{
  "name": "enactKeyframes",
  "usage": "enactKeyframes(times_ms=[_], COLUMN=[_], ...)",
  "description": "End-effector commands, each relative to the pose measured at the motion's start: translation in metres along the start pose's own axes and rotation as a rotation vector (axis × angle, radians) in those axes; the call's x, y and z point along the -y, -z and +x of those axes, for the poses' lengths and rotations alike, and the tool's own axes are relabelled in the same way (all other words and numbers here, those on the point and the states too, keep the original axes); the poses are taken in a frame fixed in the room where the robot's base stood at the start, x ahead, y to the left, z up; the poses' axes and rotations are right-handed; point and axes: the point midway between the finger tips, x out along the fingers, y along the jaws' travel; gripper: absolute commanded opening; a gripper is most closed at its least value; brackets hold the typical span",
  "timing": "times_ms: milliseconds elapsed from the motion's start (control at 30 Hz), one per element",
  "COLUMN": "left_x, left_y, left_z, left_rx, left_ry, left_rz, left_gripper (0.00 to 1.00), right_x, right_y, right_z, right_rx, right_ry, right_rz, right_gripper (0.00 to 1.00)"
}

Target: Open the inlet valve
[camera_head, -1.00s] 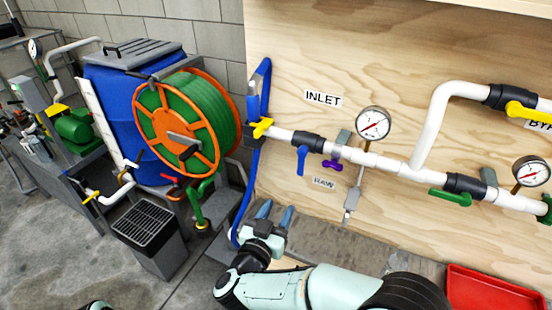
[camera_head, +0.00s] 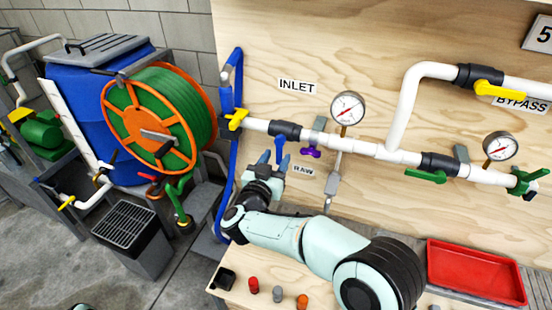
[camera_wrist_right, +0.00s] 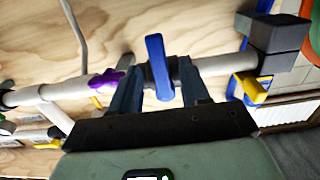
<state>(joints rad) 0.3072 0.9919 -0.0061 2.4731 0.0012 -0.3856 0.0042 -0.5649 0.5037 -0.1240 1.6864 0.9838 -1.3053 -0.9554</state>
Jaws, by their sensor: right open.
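The inlet valve is a dark grey body (camera_head: 286,130) on the white pipe under the INLET label (camera_head: 297,87). Its blue lever (camera_head: 279,147) hangs down, across the pipe. In the right wrist view the blue lever (camera_wrist_right: 158,66) stands between the two blue-grey fingers. My right gripper (camera_head: 274,160) is open just below the valve, with its fingertips on either side of the lever. I see gaps between lever and fingers in the wrist view, so it is not clamped. My left gripper is not in view.
A purple-handled valve (camera_head: 310,152) and a pressure gauge (camera_head: 347,107) sit just right of the lever. A yellow handle (camera_head: 237,119) and blue hose (camera_head: 227,170) are to its left. A red tray (camera_head: 476,270) and several small parts lie on the bench.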

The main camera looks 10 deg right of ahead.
Motion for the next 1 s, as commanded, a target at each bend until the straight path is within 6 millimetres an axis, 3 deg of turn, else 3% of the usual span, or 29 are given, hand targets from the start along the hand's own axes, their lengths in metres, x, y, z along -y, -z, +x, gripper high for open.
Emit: enactKeyframes(times_ms=[367, 500, 1000], left_x=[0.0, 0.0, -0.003], left_y=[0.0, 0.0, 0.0], left_z=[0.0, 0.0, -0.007], left_rx=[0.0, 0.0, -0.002], left_ry=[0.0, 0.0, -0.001], left_rz=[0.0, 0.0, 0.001], left_gripper=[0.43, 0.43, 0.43], right_x=[0.0, 0.0, -0.013], right_y=[0.0, 0.0, 0.001], right_z=[0.006, 0.006, 0.014], right_rx=[-0.001, -0.001, 0.001], right_ry=[0.0, 0.0, -0.002], right_rz=[0.0, 0.0, -0.044], right_gripper=[0.46, 0.0, 0.0])
